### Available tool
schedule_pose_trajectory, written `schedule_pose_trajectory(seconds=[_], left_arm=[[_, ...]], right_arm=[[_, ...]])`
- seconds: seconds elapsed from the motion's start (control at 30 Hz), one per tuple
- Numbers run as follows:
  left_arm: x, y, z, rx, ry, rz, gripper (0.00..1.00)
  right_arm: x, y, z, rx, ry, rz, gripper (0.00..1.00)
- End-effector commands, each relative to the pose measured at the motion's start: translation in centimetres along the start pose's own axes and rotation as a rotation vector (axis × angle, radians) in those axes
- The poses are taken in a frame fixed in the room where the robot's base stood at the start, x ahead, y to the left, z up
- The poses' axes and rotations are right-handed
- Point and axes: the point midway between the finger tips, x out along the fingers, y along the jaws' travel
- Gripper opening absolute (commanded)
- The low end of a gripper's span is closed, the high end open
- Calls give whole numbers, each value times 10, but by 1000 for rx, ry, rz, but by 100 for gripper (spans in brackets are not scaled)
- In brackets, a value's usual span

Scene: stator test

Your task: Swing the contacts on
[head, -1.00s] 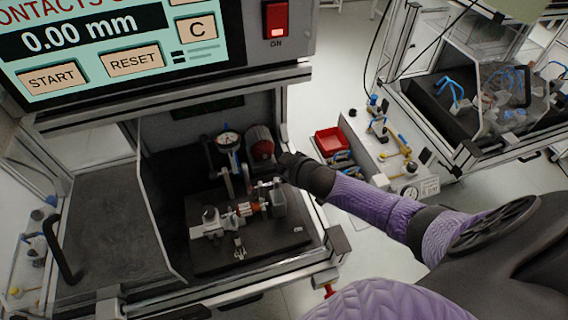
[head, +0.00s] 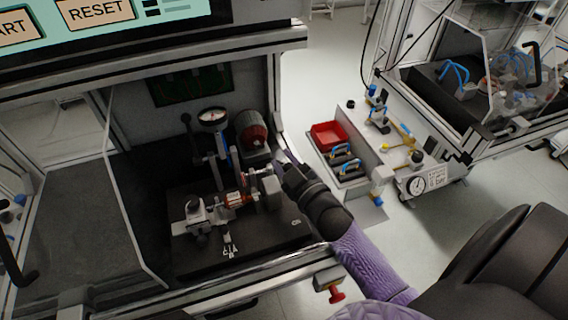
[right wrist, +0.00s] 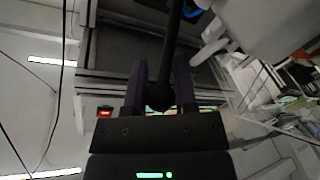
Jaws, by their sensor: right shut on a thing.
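The test fixture (head: 195,248), a dark plate with clamps, sits inside the open machine. On it is a small part with copper-red windings (head: 236,198), held between metal blocks. A dial gauge (head: 212,118) and a red-ended motor-like cylinder (head: 254,136) stand behind it. My right gripper (head: 278,167) reaches in from the right, beside the fixture's right end. In the right wrist view its fingers (right wrist: 160,90) are shut around a black ball-ended lever (right wrist: 172,50). The head view hides this grip behind the hand. My left gripper is not in view.
The machine's screen panel (head: 150,20) overhangs the fixture, and a clear guard (head: 135,190) stands at its left. A dark upright lever (head: 187,120) stands behind the plate.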

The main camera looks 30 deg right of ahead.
Motion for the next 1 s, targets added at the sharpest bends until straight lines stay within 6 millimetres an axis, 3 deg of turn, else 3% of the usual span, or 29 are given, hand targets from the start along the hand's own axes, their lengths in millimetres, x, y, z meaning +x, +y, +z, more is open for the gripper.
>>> schedule_pose_trajectory(seconds=[0.47, 0.5, 0.63, 0.9, 1.0], left_arm=[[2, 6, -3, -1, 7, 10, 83], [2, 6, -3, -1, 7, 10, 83], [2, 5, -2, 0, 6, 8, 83], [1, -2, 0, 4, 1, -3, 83], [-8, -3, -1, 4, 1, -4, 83]], right_arm=[[1, 1, -3, -2, 18, 8, 0], [1, 1, -3, -2, 18, 8, 43], [0, 1, -2, -2, 15, 7, 70], [0, 1, -2, -2, 13, 6, 70], [1, 10, -15, -5, 15, 7, 70]])
